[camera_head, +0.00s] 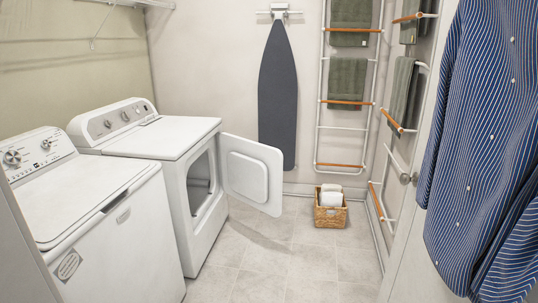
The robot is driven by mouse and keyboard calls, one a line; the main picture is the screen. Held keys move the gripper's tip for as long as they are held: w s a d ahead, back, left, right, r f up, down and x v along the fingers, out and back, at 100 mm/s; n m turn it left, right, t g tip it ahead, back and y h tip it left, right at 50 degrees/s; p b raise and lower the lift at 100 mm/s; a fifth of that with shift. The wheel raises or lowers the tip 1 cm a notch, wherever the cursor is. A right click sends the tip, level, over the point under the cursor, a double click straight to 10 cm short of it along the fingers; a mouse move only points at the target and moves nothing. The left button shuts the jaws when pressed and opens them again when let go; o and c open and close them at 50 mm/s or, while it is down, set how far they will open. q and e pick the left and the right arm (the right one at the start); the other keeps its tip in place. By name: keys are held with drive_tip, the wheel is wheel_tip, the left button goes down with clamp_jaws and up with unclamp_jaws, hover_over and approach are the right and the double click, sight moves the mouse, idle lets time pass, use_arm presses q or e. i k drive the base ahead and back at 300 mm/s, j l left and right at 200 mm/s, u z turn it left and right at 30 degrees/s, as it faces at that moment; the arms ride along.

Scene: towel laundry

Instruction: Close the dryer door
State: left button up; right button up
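The white dryer (150,140) stands against the left wall, beyond the washer. Its door (250,172) is swung wide open, hinged on the far side and sticking out to the right over the floor. The dark drum opening (201,182) shows in the dryer's front, and I see no towel in the part that shows. Neither of my grippers is in view.
A white washer (90,205) stands nearer at left. A wicker basket (330,214) with white cloth sits by the back wall. Towel racks, an ironing board (278,95) and a striped blue shirt (490,150) hang around. The middle floor (280,255) is clear.

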sight(252, 170)
drive_tip(key=i+z, duration=0.2)
drive_tip(key=i, duration=2.2)
drive_tip(key=i+l+u, duration=0.2)
drive_tip(key=i+u, duration=0.2)
drive_tip(key=i+l+u, duration=0.4)
drive_tip(key=i, duration=0.15)
drive_tip(key=i+l+u, duration=0.65)
drive_tip(key=l+u, duration=0.15)
drive_tip(key=l, duration=0.3)
drive_tip(key=l+u, duration=0.35)
drive_tip(key=l, duration=0.5)
drive_tip(key=k+l+u, duration=0.1)
drive_tip(key=l+u, duration=0.3)
drive_tip(key=l, duration=0.5)
